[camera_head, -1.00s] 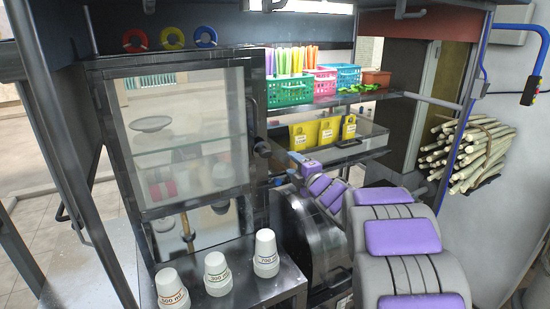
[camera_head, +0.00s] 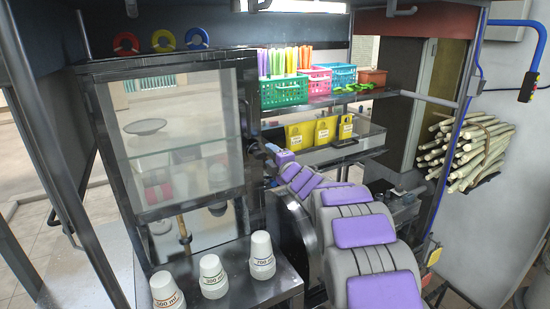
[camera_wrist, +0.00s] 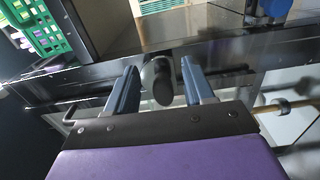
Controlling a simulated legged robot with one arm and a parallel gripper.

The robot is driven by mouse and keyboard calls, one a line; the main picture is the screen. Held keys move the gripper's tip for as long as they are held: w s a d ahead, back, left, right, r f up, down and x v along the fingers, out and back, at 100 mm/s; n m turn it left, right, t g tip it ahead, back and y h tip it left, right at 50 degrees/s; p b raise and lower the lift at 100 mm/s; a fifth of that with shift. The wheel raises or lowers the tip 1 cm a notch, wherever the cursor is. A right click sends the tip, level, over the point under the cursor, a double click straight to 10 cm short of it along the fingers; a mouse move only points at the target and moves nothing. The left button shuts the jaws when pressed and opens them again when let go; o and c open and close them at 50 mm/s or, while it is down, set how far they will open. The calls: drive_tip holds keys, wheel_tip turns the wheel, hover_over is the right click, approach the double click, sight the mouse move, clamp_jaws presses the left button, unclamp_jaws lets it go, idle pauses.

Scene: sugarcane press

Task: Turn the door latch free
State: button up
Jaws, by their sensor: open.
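The glass cabinet door (camera_head: 185,140) has a dark frame and looks closed in the head view. Its dark rounded latch knob shows in the wrist view (camera_wrist: 162,84), on the black frame. My gripper (camera_wrist: 159,68) is open, with one blue-grey finger on each side of the knob. I cannot tell whether either finger touches it. In the head view my gripper (camera_head: 262,147) is at the door's right edge, and my arm hides part of that area.
Three cups stand on the ledge (camera_head: 235,290) below the door. Baskets (camera_head: 283,92) fill the shelf at the upper right, with yellow packets (camera_head: 312,132) below. A sugarcane bundle (camera_head: 468,152) hangs at the right.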

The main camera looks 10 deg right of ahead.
sight(261, 156)
drive_tip(key=a, duration=0.6)
drive_tip(key=shift+s+a, duration=0.1)
drive_tip(key=shift+a, duration=0.25)
drive_tip(key=c, duration=0.4)
drive_tip(key=shift+c, duration=0.7)
drive_tip(key=d, duration=0.5)
drive_tip(key=shift+d+f, duration=0.1)
drive_tip(key=shift+d, duration=0.05)
clamp_jaws()
drive_tip(key=shift+a, duration=0.5)
drive_tip(key=m+p, duration=0.2)
drive_tip(key=p, duration=0.1)
drive_tip(key=m+p, duration=0.1)
drive_tip(key=p, duration=0.1)
drive_tip(key=shift+a+r+m, duration=0.25)
drive_tip(key=shift+a+m, duration=0.05)
drive_tip(key=shift+m, duration=0.1)
drive_tip(key=m+p, duration=0.1)
drive_tip(key=p, duration=0.1)
drive_tip(key=m+p, duration=0.2)
drive_tip(key=shift+a+r+m, duration=0.1)
drive_tip(key=shift+a+m, duration=0.1)
drive_tip(key=shift+m, duration=0.1)
drive_tip(key=m+p, duration=0.5)
drive_tip(key=p, duration=0.1)
drive_tip(key=m+p, duration=0.4)
drive_tip(key=m, duration=0.1)
drive_tip(key=shift+d+m+p, duration=0.1)
drive_tip(key=shift+m+p, duration=0.2)
